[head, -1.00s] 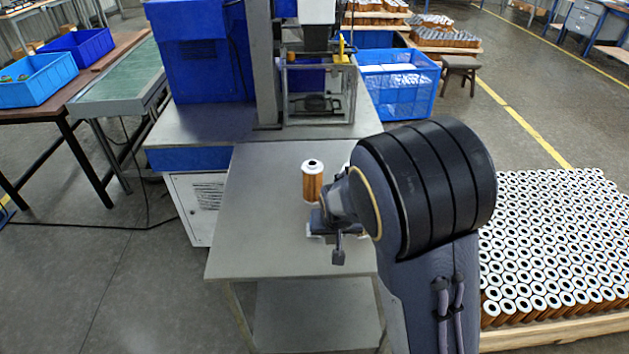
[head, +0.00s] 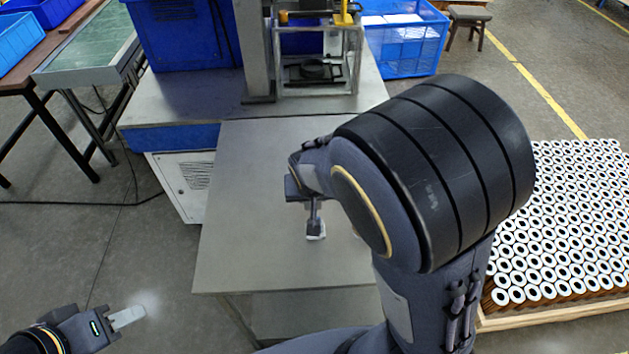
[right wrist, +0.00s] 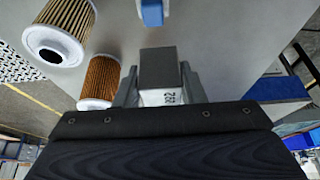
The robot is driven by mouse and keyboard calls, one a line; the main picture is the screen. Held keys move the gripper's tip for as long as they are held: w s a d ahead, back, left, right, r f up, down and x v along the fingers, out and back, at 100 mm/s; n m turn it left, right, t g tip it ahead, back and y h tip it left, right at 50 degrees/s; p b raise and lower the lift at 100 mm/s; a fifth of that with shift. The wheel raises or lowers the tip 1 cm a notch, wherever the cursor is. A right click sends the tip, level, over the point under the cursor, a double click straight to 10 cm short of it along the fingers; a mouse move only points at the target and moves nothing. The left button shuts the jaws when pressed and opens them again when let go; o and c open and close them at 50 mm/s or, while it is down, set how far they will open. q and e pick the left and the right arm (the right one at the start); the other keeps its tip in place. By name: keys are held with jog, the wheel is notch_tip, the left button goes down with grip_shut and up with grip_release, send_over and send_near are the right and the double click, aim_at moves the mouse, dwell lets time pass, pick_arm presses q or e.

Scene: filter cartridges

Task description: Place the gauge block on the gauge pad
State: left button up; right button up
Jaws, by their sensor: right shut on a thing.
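The gauge block (right wrist: 158,68) shows in the right wrist view as a dark grey block with a pale, numbered end. My right gripper (right wrist: 160,88) is shut on it, one finger on each side. In the head view the right gripper (head: 315,228) is over the grey table, with a pale bit at its tip. Its arm hides part of the table. A small blue piece (right wrist: 152,12) sits at the wrist view's top edge; I cannot tell if it is the gauge pad. My left gripper (head: 125,317) is low at the left, off the table; its jaw gap is unclear.
Two filter cartridges (right wrist: 60,32) (right wrist: 100,82) are left of the block in the wrist view. The grey table (head: 250,210) is clear left of my right arm. A press fixture (head: 315,70) stands behind. A pallet of cartridges (head: 560,220) is at the right.

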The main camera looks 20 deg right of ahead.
jog(key=s+a+r, duration=0.1)
jog(key=s+a, duration=0.3)
jog(key=s, duration=0.2)
jog(key=b, duration=0.2)
send_near(306, 212)
jog(key=w, duration=0.1)
jog(key=w+d+f, duration=0.1)
jog(key=w, duration=0.1)
jog(key=shift+w+d+f+b, duration=0.1)
jog(key=shift+w+f+b, duration=0.15)
jog(key=shift+b, duration=0.15)
jog(key=shift+w+d+f, duration=0.15)
jog(key=shift+w+f, duration=0.15)
jog(key=shift+f, duration=1.5)
jog(key=shift+f, duration=0.1)
jog(key=o, duration=0.6)
jog(key=shift+f+b, duration=0.1)
jog(key=shift+b, duration=0.2)
jog(key=o, duration=0.5)
